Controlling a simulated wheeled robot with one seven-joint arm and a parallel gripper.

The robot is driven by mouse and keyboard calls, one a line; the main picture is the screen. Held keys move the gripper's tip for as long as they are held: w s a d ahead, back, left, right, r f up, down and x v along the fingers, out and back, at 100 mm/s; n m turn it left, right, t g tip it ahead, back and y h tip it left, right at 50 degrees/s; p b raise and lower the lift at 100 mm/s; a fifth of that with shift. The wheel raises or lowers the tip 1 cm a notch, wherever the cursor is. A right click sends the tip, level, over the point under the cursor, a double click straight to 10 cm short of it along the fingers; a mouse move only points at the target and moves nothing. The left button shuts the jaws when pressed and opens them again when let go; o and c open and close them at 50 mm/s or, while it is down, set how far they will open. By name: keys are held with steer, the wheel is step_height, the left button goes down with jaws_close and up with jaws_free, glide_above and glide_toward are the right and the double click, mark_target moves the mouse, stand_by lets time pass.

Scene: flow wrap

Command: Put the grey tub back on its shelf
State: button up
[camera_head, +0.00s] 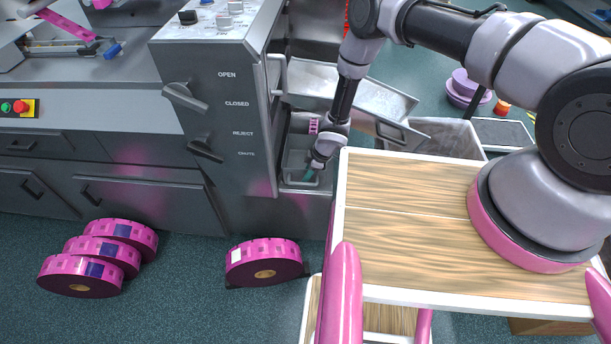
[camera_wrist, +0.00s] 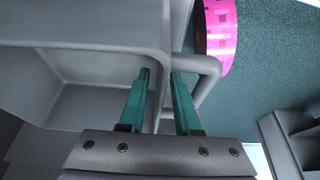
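The grey tub (camera_head: 293,165) sits low in the recess of the machine, right of the control panel, partly hidden by my wrist. In the wrist view the tub (camera_wrist: 95,100) fills the left side, seen into its open, empty-looking inside, with a looped grey handle (camera_wrist: 208,70) on its right. My gripper (camera_head: 309,175) points down at the tub's near side. Its teal fingers (camera_wrist: 161,78) are apart, with part of the tub's edge between them. The right finger overlaps the handle in view; contact is unclear. I cannot tell which surface is the tub's shelf.
A tilted metal tray (camera_head: 345,92) with a handle juts out above and right of the tub. A grey bin (camera_head: 450,137) stands further right. My wooden-topped base takes up the lower right.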

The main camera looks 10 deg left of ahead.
stand_by(0.4)
steer(key=v, duration=1)
steer(key=shift+d+r, duration=0.2)
steer(key=shift+r, duration=0.1)
steer(key=shift+s, duration=0.1)
